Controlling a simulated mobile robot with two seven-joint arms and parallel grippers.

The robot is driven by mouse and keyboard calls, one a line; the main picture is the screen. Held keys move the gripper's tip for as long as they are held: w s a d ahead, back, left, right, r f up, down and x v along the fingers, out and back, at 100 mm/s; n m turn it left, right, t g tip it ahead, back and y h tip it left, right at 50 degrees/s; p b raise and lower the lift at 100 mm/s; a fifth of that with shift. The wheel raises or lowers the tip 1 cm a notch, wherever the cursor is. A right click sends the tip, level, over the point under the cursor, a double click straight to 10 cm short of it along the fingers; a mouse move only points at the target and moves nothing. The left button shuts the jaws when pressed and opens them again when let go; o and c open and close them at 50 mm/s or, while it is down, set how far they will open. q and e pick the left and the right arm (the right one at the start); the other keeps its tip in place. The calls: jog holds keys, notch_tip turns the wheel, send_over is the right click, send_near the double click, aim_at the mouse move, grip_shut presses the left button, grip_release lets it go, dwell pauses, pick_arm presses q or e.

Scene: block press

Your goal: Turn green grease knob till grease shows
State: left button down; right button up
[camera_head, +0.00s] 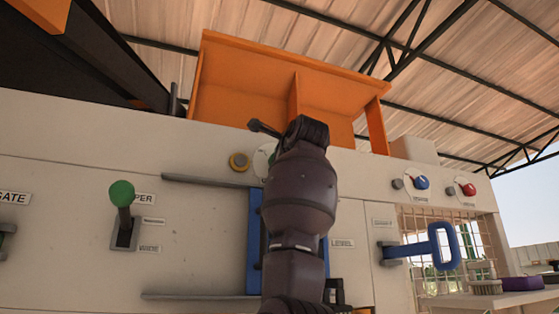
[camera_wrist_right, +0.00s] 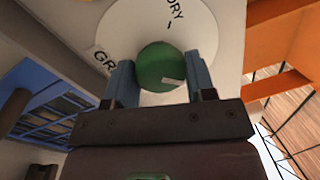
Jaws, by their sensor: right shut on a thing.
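The green grease knob (camera_wrist_right: 163,66) fills the middle of the right wrist view, in front of a round white dial plate (camera_wrist_right: 200,28) lettered "DRY" above it and "GR" at its left. My right gripper (camera_wrist_right: 160,72) has a finger on each side of the knob and is shut on it. A small pale mark shows on the knob's lower right. In the head view my right arm hides the knob, and only the left edge of the dial plate (camera_head: 262,160) shows. I can see no grease in either view. My left gripper is not in view.
An orange hopper (camera_head: 245,85) stands above the pale panel (camera_head: 70,170). A green-knobbed lever (camera_head: 122,194) sticks out at left. Blue (camera_head: 421,182) and red (camera_head: 468,189) knobs and a blue handle (camera_head: 445,245) are at right.

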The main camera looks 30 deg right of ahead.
jog(key=shift+f, duration=0.1)
jog(key=o, duration=0.9)
jog(key=shift+o, duration=0.2)
jog(key=shift+s, duration=0.1)
jog(key=r+b+v, duration=0.1)
jog(key=b+v, duration=0.2)
jog(key=v, duration=0.7)
jog(key=shift+s+f, duration=0.3)
jog(key=shift+f, duration=0.25)
jog(key=shift+a, duration=0.1)
